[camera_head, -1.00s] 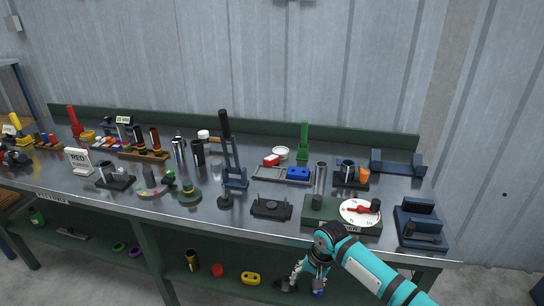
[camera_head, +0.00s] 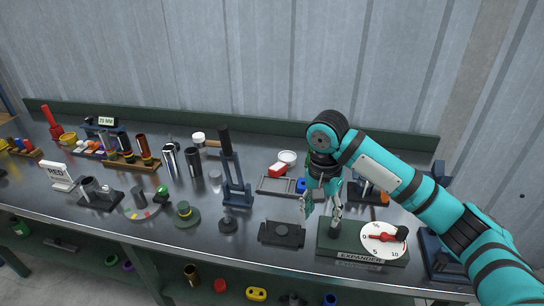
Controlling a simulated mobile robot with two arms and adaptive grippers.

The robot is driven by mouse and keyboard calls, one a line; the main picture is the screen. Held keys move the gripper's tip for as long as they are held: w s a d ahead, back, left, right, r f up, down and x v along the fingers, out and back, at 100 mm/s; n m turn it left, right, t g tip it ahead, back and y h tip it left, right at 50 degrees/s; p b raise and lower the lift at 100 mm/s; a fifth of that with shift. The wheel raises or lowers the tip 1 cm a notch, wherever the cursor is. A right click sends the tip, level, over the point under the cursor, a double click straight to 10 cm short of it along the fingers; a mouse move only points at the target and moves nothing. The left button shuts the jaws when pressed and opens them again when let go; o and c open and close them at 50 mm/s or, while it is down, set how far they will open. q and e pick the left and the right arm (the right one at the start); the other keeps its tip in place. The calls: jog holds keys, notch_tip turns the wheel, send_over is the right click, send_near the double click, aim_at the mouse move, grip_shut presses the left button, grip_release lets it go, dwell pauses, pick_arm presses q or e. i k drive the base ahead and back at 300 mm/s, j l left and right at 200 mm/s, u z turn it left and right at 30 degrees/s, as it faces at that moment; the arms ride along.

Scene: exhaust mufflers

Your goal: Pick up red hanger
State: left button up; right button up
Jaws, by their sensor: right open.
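A red block-like piece (camera_head: 278,169), which looks like the red hanger, lies at the upper left of a grey tray (camera_head: 270,190) on the workbench. A blue piece (camera_head: 301,185) is in the same tray, partly hidden by my right gripper. My right gripper (camera_head: 322,211) points down over the bench, open and with nothing seen between its fingers. It is to the right of and nearer than the red piece, apart from it, just behind the green expander box. My left gripper is not in view.
The green expander box (camera_head: 335,238) with its white dial stands at the front right. A tall dark lever press (camera_head: 237,192) is left of the tray. A black fixture (camera_head: 282,232) lies in front. A white bowl (camera_head: 288,157) is behind the red piece.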

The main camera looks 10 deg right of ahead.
aim_at(278, 168)
jog(key=i, duration=1.35)
